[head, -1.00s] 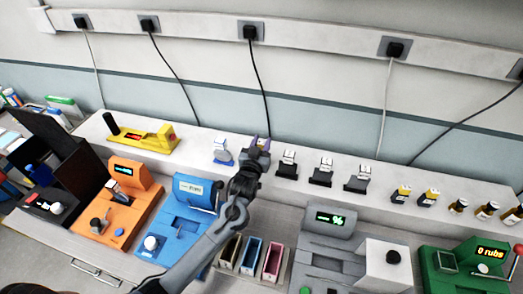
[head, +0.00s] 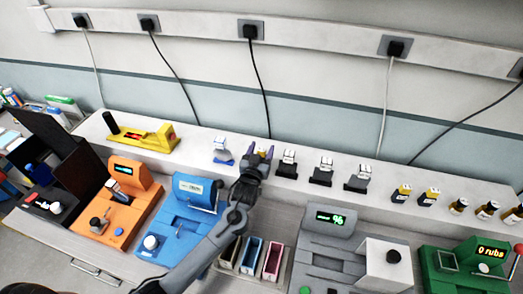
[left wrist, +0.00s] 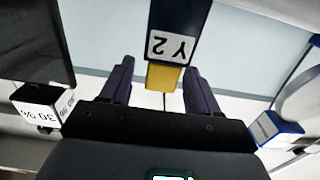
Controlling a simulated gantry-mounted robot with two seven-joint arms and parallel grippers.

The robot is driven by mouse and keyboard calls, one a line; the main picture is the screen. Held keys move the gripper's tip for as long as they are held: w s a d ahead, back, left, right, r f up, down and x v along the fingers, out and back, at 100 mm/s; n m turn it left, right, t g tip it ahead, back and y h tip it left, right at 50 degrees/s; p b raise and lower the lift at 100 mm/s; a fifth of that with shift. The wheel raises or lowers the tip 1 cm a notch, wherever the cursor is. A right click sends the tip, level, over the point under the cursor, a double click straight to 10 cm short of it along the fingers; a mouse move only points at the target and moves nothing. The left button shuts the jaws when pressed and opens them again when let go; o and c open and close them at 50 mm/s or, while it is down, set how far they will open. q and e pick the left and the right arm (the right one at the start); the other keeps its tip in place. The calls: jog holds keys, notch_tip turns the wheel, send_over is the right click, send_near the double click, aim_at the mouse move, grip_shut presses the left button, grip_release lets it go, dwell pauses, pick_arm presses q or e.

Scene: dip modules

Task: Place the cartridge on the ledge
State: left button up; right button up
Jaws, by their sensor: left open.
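In the left wrist view a dark blue cartridge (left wrist: 180,15) with a white label marked Y2 and a yellow part stands just beyond my fingertips, in line with the gap between them. In the head view it is mostly hidden behind my left gripper (head: 259,153); only a bit of it shows between the fingers. My left gripper is open, its two purple fingers (left wrist: 160,75) apart with nothing clamped. It is at the front of the white ledge (head: 330,197). My right gripper is not in view.
A blue-and-white cartridge (head: 222,152) stands on the ledge to the left, and a black one (head: 287,165) close on the right. More small items line the ledge further right. Blue (head: 188,215), orange (head: 122,210) and grey (head: 325,240) machines and open bins (head: 250,255) stand below.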

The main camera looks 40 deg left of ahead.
pick_arm(q)
jog(key=shift+r, duration=0.1)
jog(key=shift+s, duration=0.1)
jog(key=shift+s+d, duration=0.2)
jog(key=shift+s, duration=0.1)
jog(key=v, duration=1.1)
jog(key=shift+r, duration=0.1)
